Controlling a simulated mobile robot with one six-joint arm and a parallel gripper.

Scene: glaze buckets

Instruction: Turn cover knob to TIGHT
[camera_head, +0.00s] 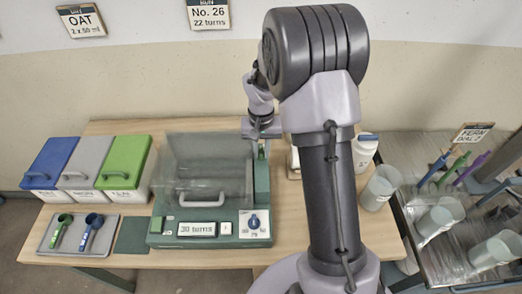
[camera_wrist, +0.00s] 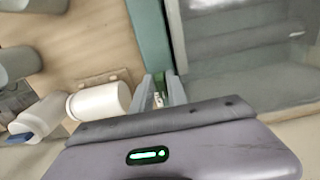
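The green machine (camera_head: 160,240) stands on the wooden table with a grey see-through cover (camera_head: 205,175) over it. A blue knob (camera_head: 254,221) sits on a white plate at its front right; the plate's lettering is too small to read. My gripper (camera_head: 262,133) is at the machine's back right, well behind the blue knob. In the wrist view my gripper (camera_wrist: 162,88) has its fingers apart, with a small green and pale part showing between them. I cannot tell whether they touch it. The blue knob does not show in the wrist view.
Blue, grey and green lidded bins (camera_head: 92,168) and a tray with two scoops (camera_head: 78,236) are on the left. A white bottle (camera_wrist: 98,101) and a clear beaker (camera_head: 379,188) stand right of the machine. My arm hides the table's right middle.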

